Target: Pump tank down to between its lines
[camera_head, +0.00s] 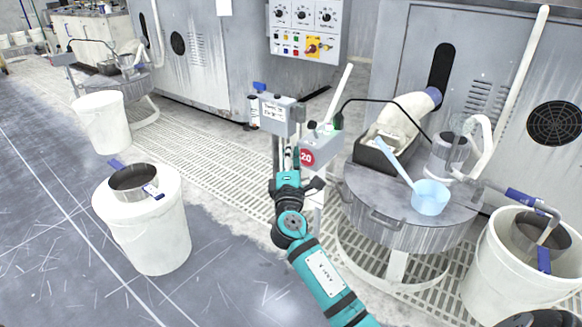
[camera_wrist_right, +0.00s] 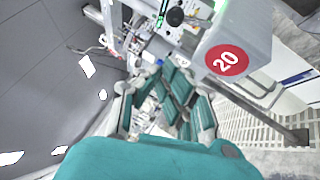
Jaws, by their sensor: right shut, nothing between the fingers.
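A round grey metal tank (camera_head: 375,205) stands on a white frame at the right. Its liquid level and lines cannot be made out. A light blue ladle (camera_head: 430,198) and a white hose-like pipe (camera_head: 483,140) are on its top. A grey box with a red "20" label (camera_head: 308,158) stands left of the tank, with a black cable running toward the tank; the label also shows large in the right wrist view (camera_wrist_right: 227,62). My right gripper (camera_head: 299,182) is shut and empty, just below this box; contact cannot be told. My left gripper is out of view.
A white bucket with a strainer (camera_head: 150,230) stands at left, another (camera_head: 510,270) at right beside the tank. A control panel (camera_head: 305,30) is on the machine behind. The left floor has open room.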

